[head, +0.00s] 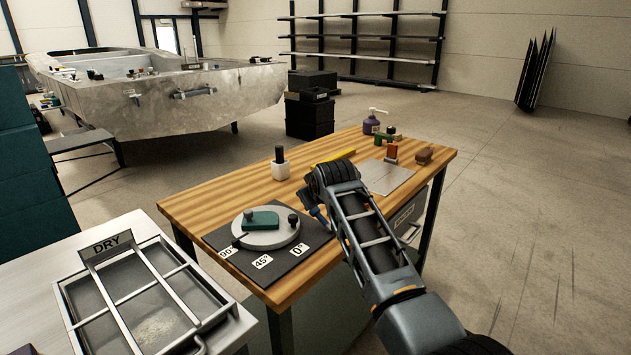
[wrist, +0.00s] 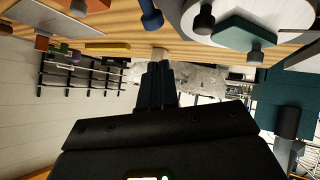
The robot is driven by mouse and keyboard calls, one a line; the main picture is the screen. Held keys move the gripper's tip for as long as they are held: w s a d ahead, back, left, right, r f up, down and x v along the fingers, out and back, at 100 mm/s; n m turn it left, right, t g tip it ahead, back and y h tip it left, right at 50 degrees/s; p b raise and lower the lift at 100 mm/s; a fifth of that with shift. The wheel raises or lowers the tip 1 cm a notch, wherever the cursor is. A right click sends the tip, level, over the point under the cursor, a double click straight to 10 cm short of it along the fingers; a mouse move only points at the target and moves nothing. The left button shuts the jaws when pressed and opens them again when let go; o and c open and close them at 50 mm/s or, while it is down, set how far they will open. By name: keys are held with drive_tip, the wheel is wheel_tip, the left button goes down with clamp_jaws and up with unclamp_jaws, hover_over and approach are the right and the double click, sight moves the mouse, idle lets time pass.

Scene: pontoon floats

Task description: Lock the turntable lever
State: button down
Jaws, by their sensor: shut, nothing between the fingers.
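The turntable (head: 265,235) is a round grey disc on a dark mat marked 90°, 45° and 0°. It carries a green block (head: 259,221) and dark knobs. A blue handle (head: 318,214), apparently the lever, stands just right of the disc, partly behind my arm; its lock state cannot be told. In the wrist view, the picture is inverted: the turntable (wrist: 290,14) is at top right and the blue handle (wrist: 151,15) at top centre. My gripper (wrist: 158,67) is shut and empty, apart from the handle. The head view hides its fingers behind my arm.
A white bottle with a black cap (head: 280,166) stands behind the turntable on the wooden bench (head: 215,207). A DRY rack (head: 140,300) is at front left.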

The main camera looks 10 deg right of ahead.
drive_tip(key=s+a+r, duration=0.1)
drive_tip(key=s+r, duration=0.3)
drive_tip(key=r, duration=0.2)
drive_tip(key=shift+s+r+b, duration=0.15)
drive_tip(key=shift+s+b, duration=0.15)
drive_tip(key=s+d+f+m, duration=0.1)
drive_tip(key=s+d+f, duration=0.1)
drive_tip(key=s+f, duration=1.3)
drive_tip(key=s+d+f+m+t, duration=0.1)
drive_tip(key=s+f, duration=0.3)
drive_tip(key=s, duration=0.3)
drive_tip(key=s+d+f+t, duration=0.1)
drive_tip(key=s+f, duration=0.4)
drive_tip(key=s, duration=0.3)
drive_tip(key=s+d+r+m+t, duration=0.1)
drive_tip(key=s+r, duration=0.3)
drive_tip(key=s, duration=1)
drive_tip(key=s+d+r+m+t, duration=0.1)
drive_tip(key=s+r, duration=0.3)
drive_tip(key=s, duration=1.1)
drive_tip(key=s+r, duration=0.6)
drive_tip(key=r, duration=0.1)
drive_tip(key=shift+s+d+r+m, duration=0.2)
drive_tip(key=shift+d+r+m, duration=0.15)
drive_tip(key=shift+d+m, duration=0.05)
